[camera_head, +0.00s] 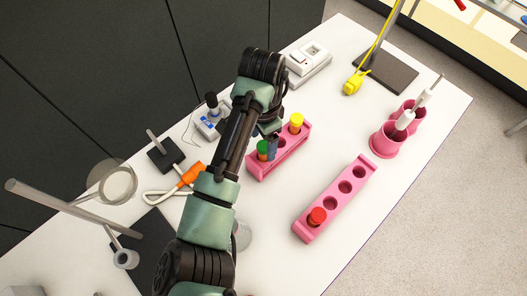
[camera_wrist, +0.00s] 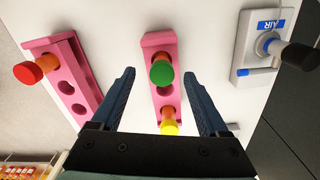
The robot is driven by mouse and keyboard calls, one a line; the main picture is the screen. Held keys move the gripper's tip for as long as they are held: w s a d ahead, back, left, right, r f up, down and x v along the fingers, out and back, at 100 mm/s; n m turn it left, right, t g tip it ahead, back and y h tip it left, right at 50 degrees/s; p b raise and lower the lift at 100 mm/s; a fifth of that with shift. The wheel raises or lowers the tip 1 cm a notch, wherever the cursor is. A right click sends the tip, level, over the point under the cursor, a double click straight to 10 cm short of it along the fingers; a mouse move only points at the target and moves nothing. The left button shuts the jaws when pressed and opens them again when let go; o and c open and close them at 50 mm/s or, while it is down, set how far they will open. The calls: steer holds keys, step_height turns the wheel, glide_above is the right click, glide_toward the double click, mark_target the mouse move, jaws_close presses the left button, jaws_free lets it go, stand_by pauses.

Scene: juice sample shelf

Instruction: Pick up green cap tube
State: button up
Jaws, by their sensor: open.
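The green cap tube (camera_wrist: 161,73) stands in a pink rack in the wrist view, ahead of my fingertips and between their lines. In the head view its green cap (camera_head: 263,147) shows at the left end of the pink rack (camera_head: 258,172), close to my gripper (camera_head: 268,138). My gripper (camera_wrist: 160,88) is open and empty in the wrist view, with one dark finger on each side. A yellow cap tube (camera_head: 296,121) is at the other end of the same rack; it also shows in the wrist view (camera_wrist: 169,122), nearer the gripper's base.
A second pink rack (camera_head: 337,197) holds a red cap tube (camera_head: 317,216) at its near end. Pink cups (camera_head: 384,142) with pipettes stand at the right. A device marked AIR (camera_wrist: 253,53) is right in the wrist view. White table lies bare between the racks.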

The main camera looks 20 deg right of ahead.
mark_target(264, 146)
steer(key=f, duration=0.2)
steer(key=f+p, duration=0.1)
steer(key=f, duration=0.1)
steer(key=shift+w+d+f, duration=0.1)
steer(key=shift+w+d, duration=0.1)
steer(key=shift+c, duration=0.3)
jaws_close()
